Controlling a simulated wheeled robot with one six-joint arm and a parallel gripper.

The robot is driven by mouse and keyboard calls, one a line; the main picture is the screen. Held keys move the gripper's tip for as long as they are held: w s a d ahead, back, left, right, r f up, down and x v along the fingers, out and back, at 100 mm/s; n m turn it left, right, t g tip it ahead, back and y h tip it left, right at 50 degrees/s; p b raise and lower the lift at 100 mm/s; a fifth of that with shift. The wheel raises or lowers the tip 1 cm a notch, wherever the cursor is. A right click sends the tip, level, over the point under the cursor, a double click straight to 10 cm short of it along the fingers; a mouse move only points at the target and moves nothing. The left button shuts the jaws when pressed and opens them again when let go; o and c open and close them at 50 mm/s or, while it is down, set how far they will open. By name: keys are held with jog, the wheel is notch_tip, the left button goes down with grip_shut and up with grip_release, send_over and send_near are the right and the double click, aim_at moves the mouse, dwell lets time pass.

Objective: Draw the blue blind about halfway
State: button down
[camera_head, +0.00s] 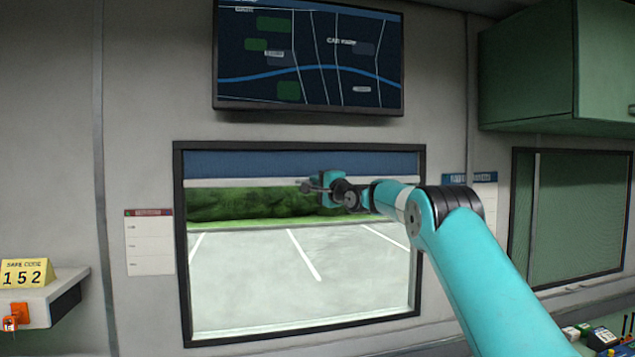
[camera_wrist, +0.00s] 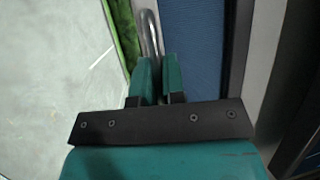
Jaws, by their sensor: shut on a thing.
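The blue blind (camera_head: 270,165) hangs as a short strip across the top of the window, with a pale bottom bar (camera_head: 235,183). Below the bar the window is uncovered. The blind also shows in the wrist view (camera_wrist: 195,45). My gripper (camera_head: 318,186) is at the bar, near the middle of the window's width. In the wrist view my gripper (camera_wrist: 158,75) has its teal fingers closed on a metal loop handle (camera_wrist: 150,35) beside the blue cloth. The handle's lower part is hidden between the fingers.
A dark frame (camera_head: 180,260) surrounds the window, with a parking lot outside. A wall screen (camera_head: 308,58) hangs above. A green cabinet (camera_head: 530,70) and a second window (camera_head: 575,210) are at right. A shelf with a yellow 152 sign (camera_head: 28,273) is at left.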

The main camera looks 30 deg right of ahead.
notch_tip(320, 180, down, 24)
jog(key=b, duration=1.6)
jog(key=shift+f, duration=0.15)
jog(key=c, duration=1.2)
grip_release()
jog(key=shift+c, duration=0.2)
jog(key=b+v, duration=0.7)
jog(key=v, duration=1)
jog(key=shift+s, duration=0.25)
